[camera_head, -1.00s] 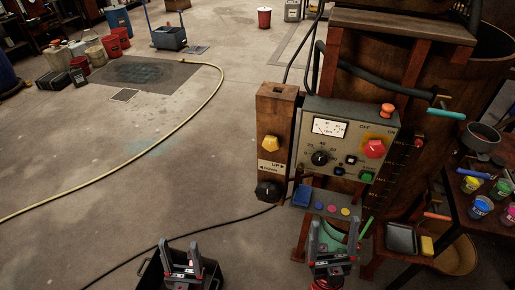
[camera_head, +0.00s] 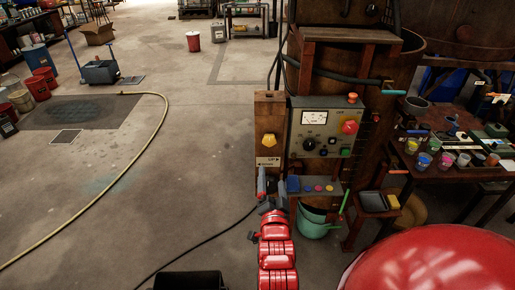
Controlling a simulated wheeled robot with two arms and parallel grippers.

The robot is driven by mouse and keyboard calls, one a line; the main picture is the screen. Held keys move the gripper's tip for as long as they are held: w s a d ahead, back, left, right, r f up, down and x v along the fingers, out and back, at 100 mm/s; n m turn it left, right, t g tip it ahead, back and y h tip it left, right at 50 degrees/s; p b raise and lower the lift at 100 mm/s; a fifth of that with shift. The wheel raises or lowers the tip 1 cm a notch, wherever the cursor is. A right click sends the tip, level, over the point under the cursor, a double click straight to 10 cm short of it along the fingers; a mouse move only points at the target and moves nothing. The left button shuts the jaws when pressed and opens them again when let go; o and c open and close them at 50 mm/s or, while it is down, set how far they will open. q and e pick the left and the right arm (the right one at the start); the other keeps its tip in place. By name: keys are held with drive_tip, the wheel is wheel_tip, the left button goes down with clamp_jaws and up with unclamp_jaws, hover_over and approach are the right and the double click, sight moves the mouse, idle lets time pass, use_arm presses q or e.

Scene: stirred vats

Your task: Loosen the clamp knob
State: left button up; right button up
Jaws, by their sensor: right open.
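A brown wooden post (camera_head: 268,115) stands left of the grey control panel. It carries a yellow knob (camera_head: 269,140) and, below that, a white label with arrows (camera_head: 268,161). The black knob low on the post, seen earlier, is now hidden or nearly hidden by my right gripper (camera_head: 272,184). This gripper is open, with its grey fingers raised in front of the post's lower end, below the label. I cannot tell whether the fingers touch the knob. My left gripper is not in view.
The control panel (camera_head: 325,127) with a dial and a red knob (camera_head: 350,127) is close on the right. Below it is a shelf with coloured buttons (camera_head: 318,188), and a green bucket (camera_head: 315,225) stands underneath.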

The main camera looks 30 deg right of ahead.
drive_tip(key=b, duration=0.6)
approach(270, 142)
drive_tip(key=p+x, duration=0.4)
drive_tip(key=x, duration=0.4)
drive_tip(key=shift+a+r, duration=0.1)
drive_tip(key=shift+r, duration=0.05)
drive_tip(key=shift+w+d, duration=0.25)
drive_tip(key=shift+w, duration=0.1)
